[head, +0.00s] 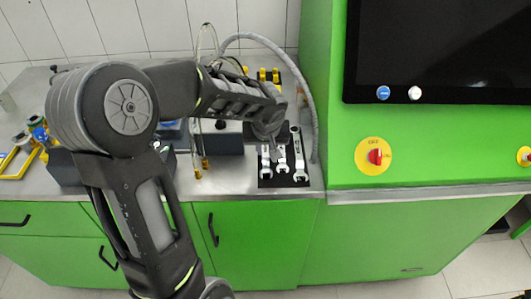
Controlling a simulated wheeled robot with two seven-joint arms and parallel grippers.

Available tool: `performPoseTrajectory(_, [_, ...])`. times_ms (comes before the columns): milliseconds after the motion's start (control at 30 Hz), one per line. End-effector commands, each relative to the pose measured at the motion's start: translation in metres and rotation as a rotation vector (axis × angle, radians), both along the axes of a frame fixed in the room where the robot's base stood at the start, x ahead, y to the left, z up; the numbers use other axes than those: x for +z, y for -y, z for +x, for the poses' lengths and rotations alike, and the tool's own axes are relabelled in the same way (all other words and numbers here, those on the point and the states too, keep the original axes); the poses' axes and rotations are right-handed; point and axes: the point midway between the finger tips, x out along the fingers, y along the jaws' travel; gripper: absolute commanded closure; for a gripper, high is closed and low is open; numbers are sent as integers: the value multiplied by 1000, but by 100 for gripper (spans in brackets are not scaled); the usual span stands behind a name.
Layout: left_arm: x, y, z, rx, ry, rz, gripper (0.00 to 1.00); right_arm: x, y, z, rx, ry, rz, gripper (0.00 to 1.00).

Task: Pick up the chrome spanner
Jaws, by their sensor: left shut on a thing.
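Several chrome spanners lie side by side on a black mat (267,182) near the front edge of the steel worktop: a left one (266,168), a middle one (282,162) and a right one (299,158). My left gripper (270,136) reaches in from the left above the far ends of the left and middle spanners. It is shut on a chrome spanner, but its fingertips are small and dark, and which one it grips cannot be told. The wrist hides the far ends. My right gripper is not in view.
A green cabinet with a dark screen (440,50) and a red switch (375,157) stands right of the mat. A grey hose (306,90) arches behind the spanners. Thin tubes with brass ends (204,163) stand left. A yellow frame (20,165) lies far left.

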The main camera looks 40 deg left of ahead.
Motion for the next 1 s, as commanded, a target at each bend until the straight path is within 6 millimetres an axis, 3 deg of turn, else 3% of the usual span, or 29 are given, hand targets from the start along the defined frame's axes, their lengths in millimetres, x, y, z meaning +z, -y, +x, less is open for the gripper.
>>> performPoseTrajectory(333, [11,-1,1,1,5,2,100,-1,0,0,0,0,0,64])
performPoseTrajectory(733, [82,0,1,0,7,1,100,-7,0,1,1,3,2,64])
performPoseTrajectory(1000, [101,0,0,0,1,1,100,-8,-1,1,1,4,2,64])
